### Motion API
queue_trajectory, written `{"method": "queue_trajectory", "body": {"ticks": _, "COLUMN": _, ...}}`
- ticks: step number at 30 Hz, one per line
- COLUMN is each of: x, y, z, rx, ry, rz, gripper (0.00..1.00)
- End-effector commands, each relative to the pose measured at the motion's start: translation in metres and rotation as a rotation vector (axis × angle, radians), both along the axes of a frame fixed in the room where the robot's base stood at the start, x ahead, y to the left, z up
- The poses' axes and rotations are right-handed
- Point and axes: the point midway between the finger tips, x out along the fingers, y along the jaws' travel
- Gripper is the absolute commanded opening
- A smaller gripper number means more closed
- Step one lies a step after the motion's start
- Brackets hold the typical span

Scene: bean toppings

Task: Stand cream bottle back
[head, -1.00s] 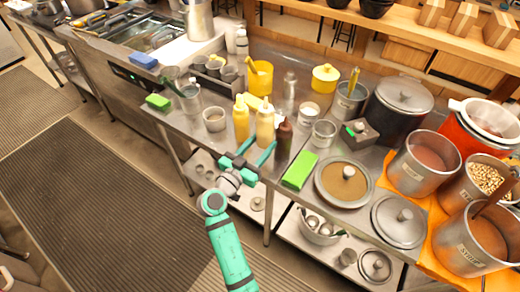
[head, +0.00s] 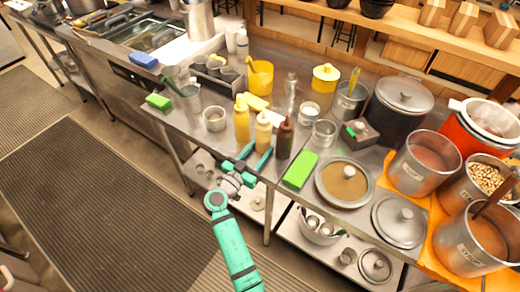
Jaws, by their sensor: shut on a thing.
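The cream bottle (head: 263,132), a pale squeeze bottle with a pointed tip, stands upright in the head view, between a yellow bottle (head: 242,121) on its left and a dark brown bottle (head: 284,138) on its right. My gripper (head: 261,149) reaches in from the front edge of the steel counter (head: 212,148). Its teal fingers are on either side of the cream bottle's lower part, shut on it. I cannot tell whether the bottle's base touches the counter.
A green block (head: 300,170) lies right of the gripper, beside a lidded pan (head: 343,198). A steel cup (head: 324,133) and small containers stand behind the bottles. A metal bowl (head: 214,119) is to the left. Bare counter lies between it and the gripper.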

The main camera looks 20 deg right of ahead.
Motion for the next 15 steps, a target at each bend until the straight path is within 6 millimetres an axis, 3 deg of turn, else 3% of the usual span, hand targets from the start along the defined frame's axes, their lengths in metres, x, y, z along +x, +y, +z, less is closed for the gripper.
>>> {"method": "queue_trajectory", "body": {"ticks": 3, "x": 0.0002, "y": 0.0005, "z": -0.0025, "rx": 0.000, "ry": 0.000, "rz": 0.001, "gripper": 0.12}}
{"method": "queue_trajectory", "body": {"ticks": 4, "x": 0.0002, "y": 0.0005, "z": -0.0034, "rx": 0.001, "ry": 0.001, "rz": 0.001, "gripper": 0.47}}
{"method": "queue_trajectory", "body": {"ticks": 5, "x": 0.0002, "y": 0.0004, "z": -0.0031, "rx": 0.001, "ry": 0.001, "rz": 0.001, "gripper": 0.52}}
{"method": "queue_trajectory", "body": {"ticks": 15, "x": 0.0000, "y": -0.0001, "z": -0.0005, "rx": 0.000, "ry": 0.000, "rz": 0.000, "gripper": 0.52}}
